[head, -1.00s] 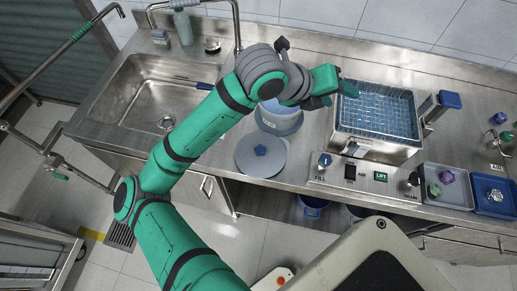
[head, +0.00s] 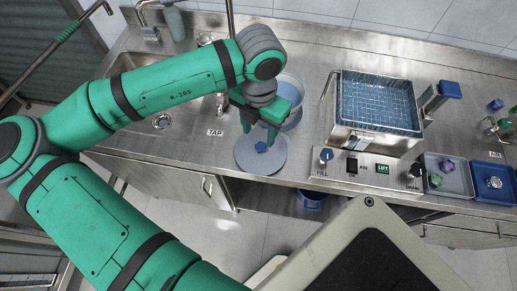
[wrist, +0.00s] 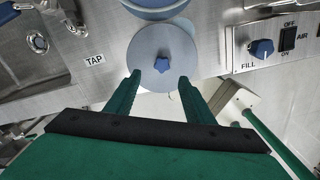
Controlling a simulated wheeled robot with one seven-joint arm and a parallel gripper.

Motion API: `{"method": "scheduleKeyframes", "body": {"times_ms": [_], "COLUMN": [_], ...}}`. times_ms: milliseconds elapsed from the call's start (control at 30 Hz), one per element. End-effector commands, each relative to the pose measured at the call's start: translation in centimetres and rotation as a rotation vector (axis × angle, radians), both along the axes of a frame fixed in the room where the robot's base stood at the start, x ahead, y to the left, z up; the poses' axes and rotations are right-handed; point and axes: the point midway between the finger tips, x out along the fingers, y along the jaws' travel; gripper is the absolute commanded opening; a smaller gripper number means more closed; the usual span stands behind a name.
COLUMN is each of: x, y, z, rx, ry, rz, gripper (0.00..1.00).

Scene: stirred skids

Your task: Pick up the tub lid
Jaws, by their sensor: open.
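The tub lid (head: 247,157) is a round grey-blue disc with a dark blue star-shaped knob (head: 261,146) in its middle. It lies flat near the counter's front edge, just in front of the round tub (head: 291,119). My gripper (head: 259,136) is open above the lid, its fingers close to the knob in the head view. In the wrist view the lid (wrist: 150,48) lies ahead of my open gripper (wrist: 172,78), with the knob (wrist: 163,64) just beyond and between the fingertips. My arm hides part of the tub in the head view.
A sink (head: 125,90) is on the left. On the right stand a tank with a wire basket (head: 375,105), a control panel with a FILL knob (head: 326,156), a grey tray (head: 455,188) and a blue tray (head: 500,182). The counter's front edge is close to the lid.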

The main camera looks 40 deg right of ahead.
Motion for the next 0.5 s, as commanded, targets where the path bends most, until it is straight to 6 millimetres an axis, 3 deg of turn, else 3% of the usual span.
{"method": "scheduleKeyframes", "body": {"times_ms": [367,500], "x": [0.1,0.2], "y": [0.0,0.0], "z": [-3.2,-5.3], "rx": [-0.001,-0.001], "ry": [0.001,0.002], "rz": [0.005,0.008], "gripper": [0.48,0.48]}}
